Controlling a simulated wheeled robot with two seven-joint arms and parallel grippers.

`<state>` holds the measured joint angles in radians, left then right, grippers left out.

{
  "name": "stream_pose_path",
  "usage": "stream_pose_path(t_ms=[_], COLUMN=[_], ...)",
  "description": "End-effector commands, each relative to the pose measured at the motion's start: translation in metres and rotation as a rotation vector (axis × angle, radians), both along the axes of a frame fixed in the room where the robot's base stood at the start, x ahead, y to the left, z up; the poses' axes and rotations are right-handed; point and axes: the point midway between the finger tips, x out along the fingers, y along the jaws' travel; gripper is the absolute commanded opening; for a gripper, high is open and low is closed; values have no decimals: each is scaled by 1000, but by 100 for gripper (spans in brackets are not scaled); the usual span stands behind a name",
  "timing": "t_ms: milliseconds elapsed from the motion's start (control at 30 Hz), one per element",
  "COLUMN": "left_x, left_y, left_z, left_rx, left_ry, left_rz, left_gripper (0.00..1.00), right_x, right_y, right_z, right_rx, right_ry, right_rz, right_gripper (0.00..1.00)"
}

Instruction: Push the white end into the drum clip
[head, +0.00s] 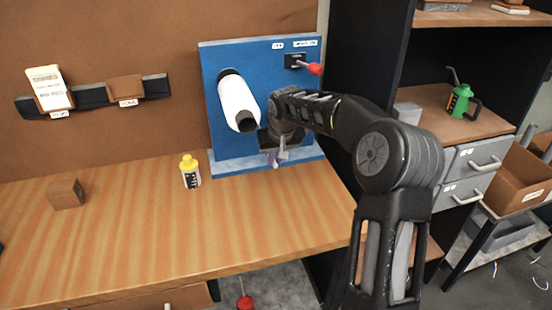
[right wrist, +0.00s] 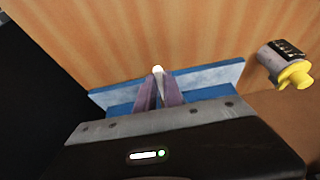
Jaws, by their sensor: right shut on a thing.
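The white drum (head: 238,102) with a dark end sticks out from the blue panel (head: 215,75). My right gripper (head: 277,157) is just below and right of the drum's dark front end, in front of the panel's lower part. In the right wrist view its two purplish fingers (right wrist: 160,82) are closed together on a small white end (right wrist: 158,69), which pokes out past their tips. The white end is too small to make out in the head view. I cannot make out the drum clip. My left gripper is not in view.
A lever with a red knob (head: 314,69) is at the panel's upper right. A yellow-capped bottle (head: 190,172) and a wooden block (head: 66,194) stand on the workbench (head: 120,235). The bench front is clear. A dark shelf unit (head: 365,45) stands right of the panel.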

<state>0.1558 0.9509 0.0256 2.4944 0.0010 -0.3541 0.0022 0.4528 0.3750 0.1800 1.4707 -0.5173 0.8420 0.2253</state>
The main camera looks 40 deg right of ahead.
Motion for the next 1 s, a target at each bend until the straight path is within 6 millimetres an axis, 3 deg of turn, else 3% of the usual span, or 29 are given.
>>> stream_pose_path(t_ms=[200,233,533,900,1000], left_x=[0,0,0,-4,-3], left_y=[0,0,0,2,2], left_z=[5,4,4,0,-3], left_rx=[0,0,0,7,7], left_ry=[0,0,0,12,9], left_rz=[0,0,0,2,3], left_gripper=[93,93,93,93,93], right_x=[6,6,6,6,2], right_y=[-2,-2,-2,-2,-1], right_z=[1,0,0,0,11], right_rx=[-1,-1,0,0,-2], right_ry=[0,0,0,0,-2], right_rz=[0,0,0,0,1], right_gripper=[0,13,37,37,37])
